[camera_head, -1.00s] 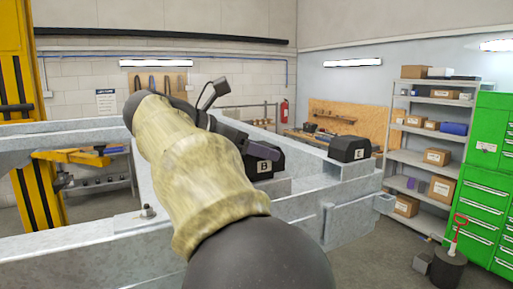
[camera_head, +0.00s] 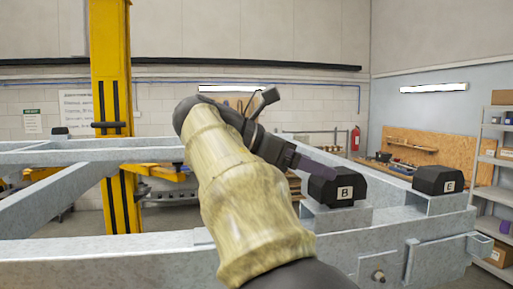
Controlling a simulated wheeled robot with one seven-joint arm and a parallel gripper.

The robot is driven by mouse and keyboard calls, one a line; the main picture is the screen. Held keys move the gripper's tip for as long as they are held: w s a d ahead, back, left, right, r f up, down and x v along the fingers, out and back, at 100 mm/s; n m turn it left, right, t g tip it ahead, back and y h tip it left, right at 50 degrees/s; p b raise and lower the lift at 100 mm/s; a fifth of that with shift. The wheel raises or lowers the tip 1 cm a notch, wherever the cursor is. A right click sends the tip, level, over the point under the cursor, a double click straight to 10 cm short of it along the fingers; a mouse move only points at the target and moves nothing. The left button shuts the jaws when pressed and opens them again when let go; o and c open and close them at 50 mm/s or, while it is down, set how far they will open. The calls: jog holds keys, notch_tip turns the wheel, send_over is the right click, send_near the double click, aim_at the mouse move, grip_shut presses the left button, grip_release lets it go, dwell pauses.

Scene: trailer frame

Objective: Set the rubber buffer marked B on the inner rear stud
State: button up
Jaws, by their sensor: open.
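The rubber buffer marked B (camera_head: 345,191) is a black, bevelled block with a white letter plate. It sits on a raised grey metal bracket (camera_head: 335,220) on the trailer frame. My gripper (camera_head: 318,167) is at the upper left of buffer B, its dark fingers reaching to the block's edge. I cannot tell whether they touch it or are just behind it. The fingers are small and partly merge with the black block; nothing is seen held. The inner rear stud cannot be made out; my arm covers part of the frame.
A similar black buffer marked E (camera_head: 440,180) sits on a bracket to the right. Another dark block (camera_head: 60,133) is on the far left rail. Grey frame rails (camera_head: 110,262) cross the view. A yellow lift post (camera_head: 112,70) stands behind. Shelves (camera_head: 493,195) are at right.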

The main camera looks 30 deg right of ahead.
jog(key=p+v, duration=0.1)
jog(key=v, duration=1)
